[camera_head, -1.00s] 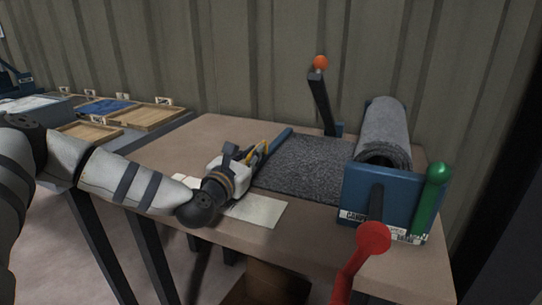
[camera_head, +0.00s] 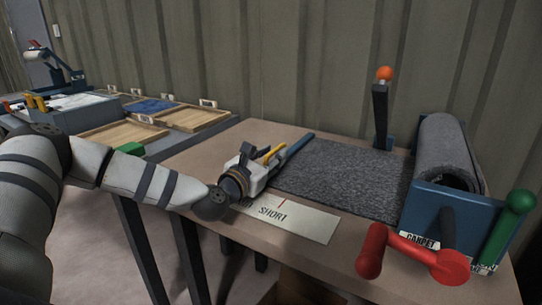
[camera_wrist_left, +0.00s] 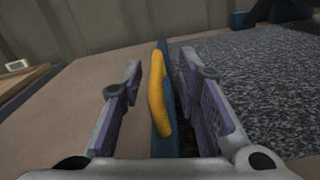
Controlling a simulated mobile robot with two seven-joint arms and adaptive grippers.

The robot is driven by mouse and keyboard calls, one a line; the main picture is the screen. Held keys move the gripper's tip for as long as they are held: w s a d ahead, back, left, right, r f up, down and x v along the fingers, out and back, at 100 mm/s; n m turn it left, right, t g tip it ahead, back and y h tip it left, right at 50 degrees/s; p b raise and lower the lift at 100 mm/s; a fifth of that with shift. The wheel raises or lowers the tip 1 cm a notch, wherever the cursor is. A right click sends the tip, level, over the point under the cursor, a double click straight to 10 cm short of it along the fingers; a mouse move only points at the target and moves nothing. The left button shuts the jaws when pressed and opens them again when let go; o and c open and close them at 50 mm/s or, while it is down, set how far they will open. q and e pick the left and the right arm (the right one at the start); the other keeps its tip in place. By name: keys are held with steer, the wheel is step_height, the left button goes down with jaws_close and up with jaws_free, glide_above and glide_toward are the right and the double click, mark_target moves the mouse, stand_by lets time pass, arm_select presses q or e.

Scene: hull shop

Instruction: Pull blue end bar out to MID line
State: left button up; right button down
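The blue end bar (camera_head: 294,149) lies along the left edge of the dark grey carpet (camera_head: 350,177), with a yellow handle (camera_head: 268,152) on it. In the left wrist view the bar (camera_wrist_left: 163,65) and handle (camera_wrist_left: 158,98) stand between the fingers of my left gripper (camera_wrist_left: 160,88). The fingers are open, with clear room left of the handle; the right finger is very near the bar, contact unclear. In the head view my left gripper (camera_head: 254,166) covers the bar's near end. A marked strip (camera_head: 305,222) reads SHORT by a red line; its left lettering is partly hidden.
The carpet roll (camera_head: 442,150) sits behind a blue housing (camera_head: 428,209) with a red crank (camera_head: 405,245) and green lever (camera_head: 507,222). An orange-knobbed lever (camera_head: 381,110) stands at the back. Trays (camera_head: 200,118) stand left. The table left of the bar is bare.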

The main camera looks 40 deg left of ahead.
arm_select(q)
steer(key=v, duration=1.2)
steer(key=shift+s, duration=0.1)
steer(key=shift+f, duration=0.1)
